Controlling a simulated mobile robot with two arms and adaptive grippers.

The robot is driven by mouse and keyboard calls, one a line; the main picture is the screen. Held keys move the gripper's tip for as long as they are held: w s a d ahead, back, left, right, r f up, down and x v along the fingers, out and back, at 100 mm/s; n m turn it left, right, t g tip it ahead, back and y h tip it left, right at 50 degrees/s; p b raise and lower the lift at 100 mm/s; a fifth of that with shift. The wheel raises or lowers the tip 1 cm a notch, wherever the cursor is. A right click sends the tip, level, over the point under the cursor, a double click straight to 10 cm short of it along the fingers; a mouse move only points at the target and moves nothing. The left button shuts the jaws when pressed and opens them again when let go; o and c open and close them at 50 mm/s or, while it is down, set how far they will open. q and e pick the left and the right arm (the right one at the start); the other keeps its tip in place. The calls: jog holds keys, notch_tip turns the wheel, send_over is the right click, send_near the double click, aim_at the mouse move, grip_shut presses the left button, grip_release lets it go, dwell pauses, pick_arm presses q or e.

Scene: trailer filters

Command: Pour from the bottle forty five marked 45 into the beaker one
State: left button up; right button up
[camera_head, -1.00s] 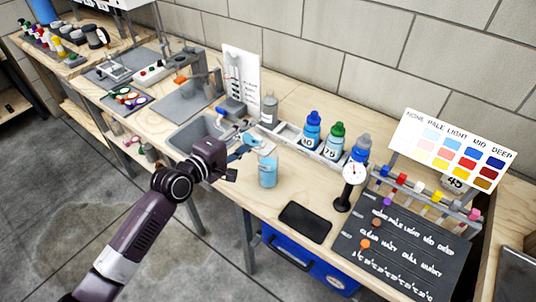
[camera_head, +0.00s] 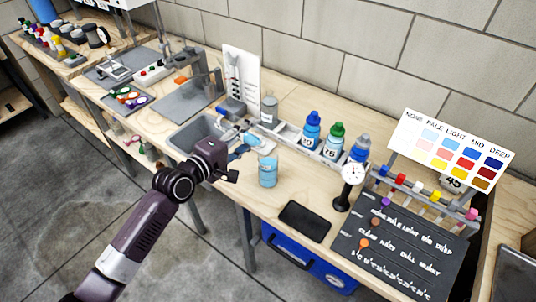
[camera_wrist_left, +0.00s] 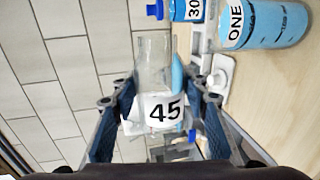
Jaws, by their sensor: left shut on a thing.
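My left gripper (camera_head: 244,146) is shut on the clear bottle marked 45 (camera_wrist_left: 150,62), its fingers on both sides of the label in the left wrist view. The bottle lies tilted about on its side, with a little blue liquid along its lower wall. Beaker one (camera_head: 268,174) stands on the bench just in front of the held bottle and holds light blue liquid. It also shows in the left wrist view (camera_wrist_left: 268,24), marked ONE, apart from the bottle. In the head view the bottle is small and partly hidden by the gripper. My right gripper is not in view.
Bottles with blue (camera_head: 312,130), green (camera_head: 334,140) and grey (camera_head: 359,149) caps stand in a tray behind the beaker. A dial gauge (camera_head: 352,174), black slab (camera_head: 305,221) and colour chart (camera_head: 452,150) are to the right. A sink (camera_head: 190,135) is left.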

pick_arm(q)
jog(key=shift+d+r+m+p, duration=0.1)
jog(key=shift+r+m+p, duration=0.2)
jog(key=shift+m+p, duration=0.25)
dwell(0.9)
